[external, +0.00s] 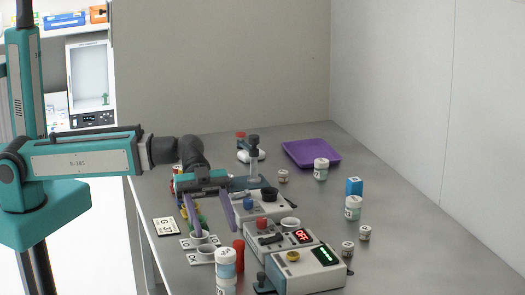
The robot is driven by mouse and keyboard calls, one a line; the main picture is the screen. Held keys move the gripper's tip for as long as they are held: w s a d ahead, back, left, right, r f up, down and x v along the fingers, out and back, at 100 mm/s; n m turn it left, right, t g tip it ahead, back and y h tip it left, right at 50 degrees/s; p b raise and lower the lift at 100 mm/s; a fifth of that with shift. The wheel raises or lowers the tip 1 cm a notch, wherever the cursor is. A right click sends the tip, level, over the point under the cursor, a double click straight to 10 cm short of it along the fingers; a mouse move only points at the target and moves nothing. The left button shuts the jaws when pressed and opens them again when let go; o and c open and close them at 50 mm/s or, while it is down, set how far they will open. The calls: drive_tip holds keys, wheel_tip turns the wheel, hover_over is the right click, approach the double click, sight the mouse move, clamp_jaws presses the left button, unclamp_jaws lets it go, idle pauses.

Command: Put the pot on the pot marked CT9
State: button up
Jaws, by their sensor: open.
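Several white pots with printed labels stand on the grey table. A larger one (321,169) is at the back by the purple tray and another (353,208) is at the right. Smaller ones stand at the back (283,176) and at the right (365,232) (348,248). A white pot with blue bands (226,264) is at the front. The labels are too small to read, so I cannot tell which is CT9. My gripper (215,230) is open, its purple fingers pointing down left of the devices. I see nothing held between them.
Several boxy devices with displays (318,268) fill the front middle. Small open cups on marked cards (188,243) and a red cylinder (239,253) are close to my fingers. The far right table is clear.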

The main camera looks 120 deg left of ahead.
drive_tip(key=shift+b+v, duration=0.95)
